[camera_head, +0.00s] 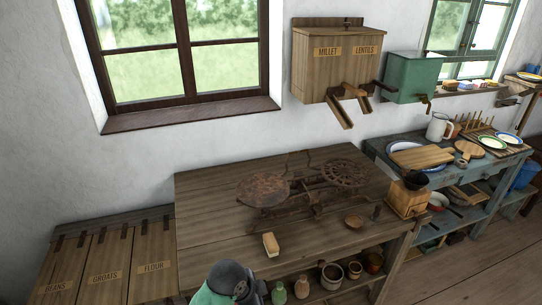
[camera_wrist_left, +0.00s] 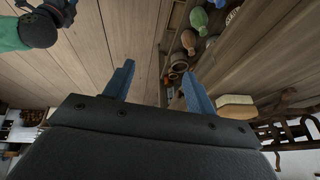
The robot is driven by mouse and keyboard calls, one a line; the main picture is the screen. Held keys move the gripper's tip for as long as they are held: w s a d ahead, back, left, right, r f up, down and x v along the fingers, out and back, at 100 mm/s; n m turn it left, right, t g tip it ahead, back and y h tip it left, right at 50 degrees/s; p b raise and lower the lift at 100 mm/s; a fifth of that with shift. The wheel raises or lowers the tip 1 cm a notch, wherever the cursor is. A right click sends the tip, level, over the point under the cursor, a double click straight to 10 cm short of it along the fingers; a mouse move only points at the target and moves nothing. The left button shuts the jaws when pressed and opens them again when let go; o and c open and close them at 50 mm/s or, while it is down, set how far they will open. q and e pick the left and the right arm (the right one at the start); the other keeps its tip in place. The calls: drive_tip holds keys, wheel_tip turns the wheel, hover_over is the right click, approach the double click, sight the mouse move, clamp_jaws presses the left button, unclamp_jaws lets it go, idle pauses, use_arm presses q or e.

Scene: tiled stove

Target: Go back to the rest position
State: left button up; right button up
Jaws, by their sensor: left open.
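My left gripper (camera_wrist_left: 158,82) shows in the left wrist view with its two blue fingers spread apart and nothing between them. Wooden floor boards and the table's lower shelf with jars lie beyond the fingers. A small wooden block with a pale underside, perhaps a brush (camera_wrist_left: 237,106), appears to the right of the fingers, apart from them. In the head view a dark and green part of my own arm shows at the bottom, in front of the table; no fingertips can be made out there. My right gripper is in neither view.
Jars and pots (camera_head: 331,276) fill the shelf below. Labelled bins (camera_head: 104,262) stand left.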

use_arm(q)
drive_tip(key=s+a+f+n+t+y, duration=0.1)
drive_tip(key=s+a+f+n+y, duration=0.1)
drive_tip(key=s+a+n, duration=0.6)
drive_tip(key=s+a+f+n+y, duration=0.2)
drive_tip(key=s+a+n, duration=0.3)
drive_tip(key=s+a, duration=0.55)
drive_tip(key=s+d+f+g, duration=0.1)
drive_tip(key=s+d+f, duration=0.1)
drive_tip(key=f, duration=1.6)
drive_tip(key=s+d+f+g, duration=0.1)
drive_tip(key=d+f, duration=0.1)
drive_tip(key=f, duration=1.6)
drive_tip(key=shift+s+f+h, duration=0.3)
drive_tip(key=shift+s, duration=0.1)
drive_tip(key=shift+d, duration=0.1)
